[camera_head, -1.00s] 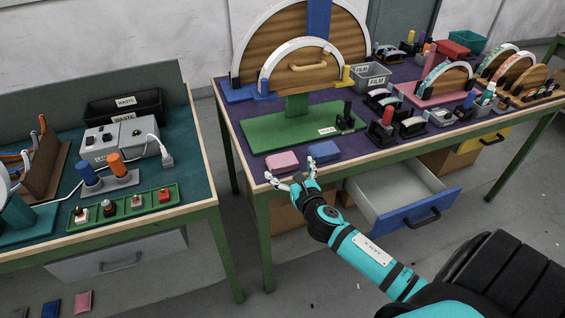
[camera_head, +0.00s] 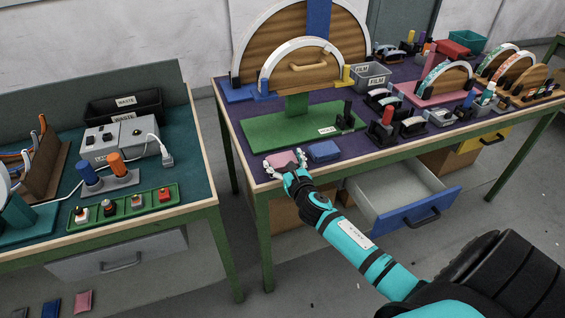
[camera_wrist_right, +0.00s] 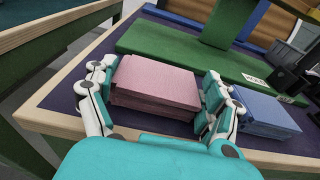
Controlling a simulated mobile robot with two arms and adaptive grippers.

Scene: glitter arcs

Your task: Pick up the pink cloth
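The pink cloth (camera_head: 284,157) is a folded stack on the purple tabletop near the front left corner of the right table. In the right wrist view the pink cloth (camera_wrist_right: 157,84) lies between the two fingers of my right gripper (camera_wrist_right: 158,104). The fingers are spread, one at each side of the cloth. The right finger is very near or touching its edge; I cannot tell which. In the head view my right gripper (camera_head: 286,162) is at the cloth's front side. My left gripper does not show.
A folded blue cloth (camera_head: 323,151) lies just right of the pink one, also in the wrist view (camera_wrist_right: 256,111). A green base board (camera_head: 290,130) stands behind both. An open drawer with a blue front (camera_head: 420,214) juts out below the table. A second table (camera_head: 140,225) stands at left.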

